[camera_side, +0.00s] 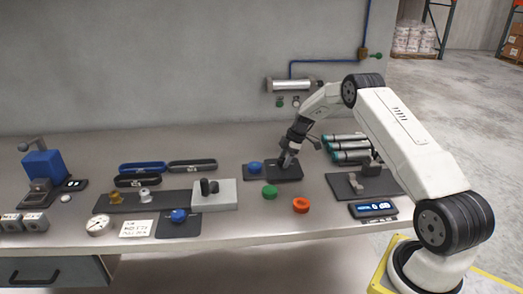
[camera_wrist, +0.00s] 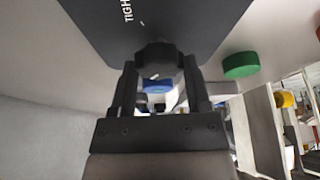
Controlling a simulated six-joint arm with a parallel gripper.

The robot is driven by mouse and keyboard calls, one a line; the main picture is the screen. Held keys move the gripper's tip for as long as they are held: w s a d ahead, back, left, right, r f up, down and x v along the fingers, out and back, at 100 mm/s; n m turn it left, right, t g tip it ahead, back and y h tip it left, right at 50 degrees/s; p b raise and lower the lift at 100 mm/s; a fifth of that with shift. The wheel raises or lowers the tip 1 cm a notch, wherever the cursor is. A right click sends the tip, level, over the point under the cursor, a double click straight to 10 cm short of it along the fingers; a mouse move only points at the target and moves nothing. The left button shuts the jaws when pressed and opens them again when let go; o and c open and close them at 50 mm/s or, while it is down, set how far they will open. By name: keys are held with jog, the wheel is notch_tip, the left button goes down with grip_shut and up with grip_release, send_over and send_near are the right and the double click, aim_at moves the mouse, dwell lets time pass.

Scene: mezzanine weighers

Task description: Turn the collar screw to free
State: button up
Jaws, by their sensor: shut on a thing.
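My gripper (camera_side: 288,160) points down at the right part of a dark plate (camera_side: 262,177) on the bench. In the wrist view my gripper (camera_wrist: 160,72) is shut on a dark round knob (camera_wrist: 159,54), which looks like the collar screw. One finger is on each side of it. The plate also fills the top of the wrist view (camera_wrist: 165,14), with white letters reading "TIGH" and a small white mark. The knob is mostly hidden behind my fingers in the side view. Its turned angle cannot be read.
A blue knob (camera_side: 255,167) sits left of my gripper. A green piece (camera_side: 269,191) and an orange ring (camera_side: 301,205) lie in front. Teal-ended cylinders (camera_side: 345,148) lie close at right. A grey block (camera_side: 213,199) and trays (camera_side: 142,167) are further left.

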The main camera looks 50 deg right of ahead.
jog(key=o, duration=1.3)
jog(key=shift+r, duration=0.1)
jog(key=v, duration=0.7)
jog(key=shift+d+r, duration=0.2)
jog(key=shift+r, duration=0.05)
jog(key=shift+s, duration=0.1)
jog(key=s+a+r+m+g+h, duration=0.1)
jog(key=s+a+r+m, duration=0.15)
jog(key=a, duration=0.75)
jog(key=s+a+r+m+h, duration=0.15)
jog(key=s+a+m, duration=0.25)
jog(key=a, duration=0.6)
jog(key=s+a+m+h, duration=0.1)
jog(key=s+a+m, duration=0.3)
jog(key=s+a, duration=0.8)
jog(key=s, duration=0.3)
jog(key=shift+r+t, duration=0.3)
jog(key=shift+t, duration=0.1)
